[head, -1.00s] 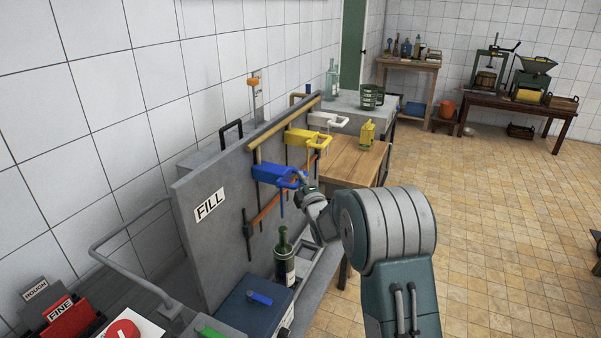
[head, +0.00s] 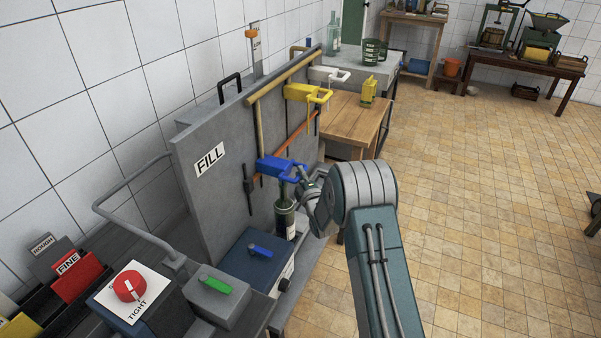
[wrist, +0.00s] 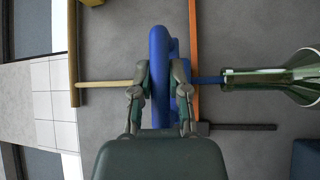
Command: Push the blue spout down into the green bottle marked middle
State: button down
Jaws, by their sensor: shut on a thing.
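The blue spout (head: 275,169) is on the grey FILL panel, low over the green bottle (head: 284,221). The bottle stands upright in front of the panel; its marking is not readable. My gripper (head: 300,182) is at the spout's front handle. In the wrist view my gripper (wrist: 163,82) is shut on the blue handle (wrist: 159,48), one finger on each side. The thin blue tube (wrist: 208,79) reaches the mouth of the bottle neck (wrist: 240,78). How far the tube is inside the neck is hard to tell.
Yellow (head: 302,92) and white (head: 328,74) spouts sit farther along the panel. A blue box (head: 254,262) with a lever stands just in front of the bottle. A wooden table (head: 355,118) is behind. The tiled floor (head: 480,200) to the right is clear.

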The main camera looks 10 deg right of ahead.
jog(key=shift+f, duration=0.15)
jog(key=c, duration=0.6)
grip_release()
jog(key=s+d+f, duration=0.1)
jog(key=s, duration=1)
jog(key=shift+s+d+f, duration=0.3)
jog(key=shift+d+f, duration=0.05)
